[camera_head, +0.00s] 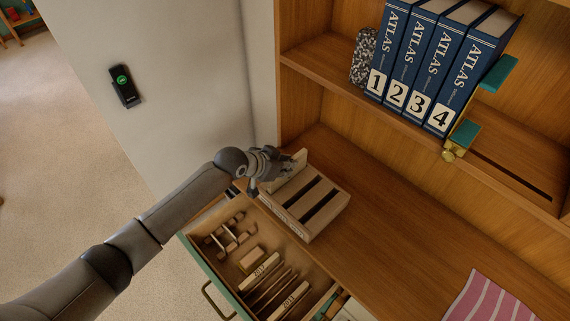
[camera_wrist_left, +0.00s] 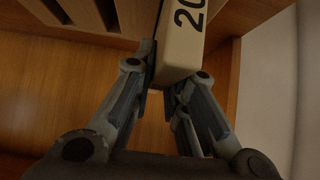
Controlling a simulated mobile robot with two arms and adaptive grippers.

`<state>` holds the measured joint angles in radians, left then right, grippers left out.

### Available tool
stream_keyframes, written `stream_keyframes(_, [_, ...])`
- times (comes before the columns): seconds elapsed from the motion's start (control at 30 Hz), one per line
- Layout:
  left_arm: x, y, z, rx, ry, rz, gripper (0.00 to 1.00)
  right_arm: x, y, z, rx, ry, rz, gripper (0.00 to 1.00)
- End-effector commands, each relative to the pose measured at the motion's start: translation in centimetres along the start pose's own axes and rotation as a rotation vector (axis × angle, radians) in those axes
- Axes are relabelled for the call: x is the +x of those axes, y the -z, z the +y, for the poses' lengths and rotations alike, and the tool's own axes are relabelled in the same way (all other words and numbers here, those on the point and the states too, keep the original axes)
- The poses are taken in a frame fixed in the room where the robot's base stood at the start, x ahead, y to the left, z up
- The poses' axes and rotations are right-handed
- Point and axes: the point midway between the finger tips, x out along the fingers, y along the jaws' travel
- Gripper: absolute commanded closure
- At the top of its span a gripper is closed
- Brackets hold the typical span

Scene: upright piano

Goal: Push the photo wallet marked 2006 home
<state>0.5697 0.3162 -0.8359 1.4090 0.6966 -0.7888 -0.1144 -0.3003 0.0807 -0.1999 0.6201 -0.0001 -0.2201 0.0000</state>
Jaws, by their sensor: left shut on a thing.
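A cream photo wallet (camera_head: 297,160) shows at the upper left side of a slotted wooden box (camera_head: 335,203). In the left wrist view the wallet (camera_wrist_left: 181,47) shows black digits beginning "20"; the rest is cut off. My left gripper (camera_head: 275,170) is shut on the wallet's end, and its fingers (camera_wrist_left: 160,88) lie on both sides of it. I cannot tell how far the wallet sits in a slot. Two dark slots of the box show empty. My right gripper is not in view.
An open drawer (camera_head: 222,283) below the box holds wooden pieces and several labelled wallets (camera_head: 262,271). Several blue atlases (camera_head: 425,70) stand on the shelf above. The wooden top right of the box is clear up to a pink striped cloth (camera_head: 488,302). A wall (camera_head: 205,75) stands close at left.

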Motion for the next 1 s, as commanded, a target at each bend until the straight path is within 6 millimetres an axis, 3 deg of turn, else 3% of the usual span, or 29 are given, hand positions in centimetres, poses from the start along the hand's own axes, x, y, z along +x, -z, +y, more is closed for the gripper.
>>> stream_keyframes(1.0, [1.1, -1.1, 0.0, 0.000, 0.000, 0.001, 1.00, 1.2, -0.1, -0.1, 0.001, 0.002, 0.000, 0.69])
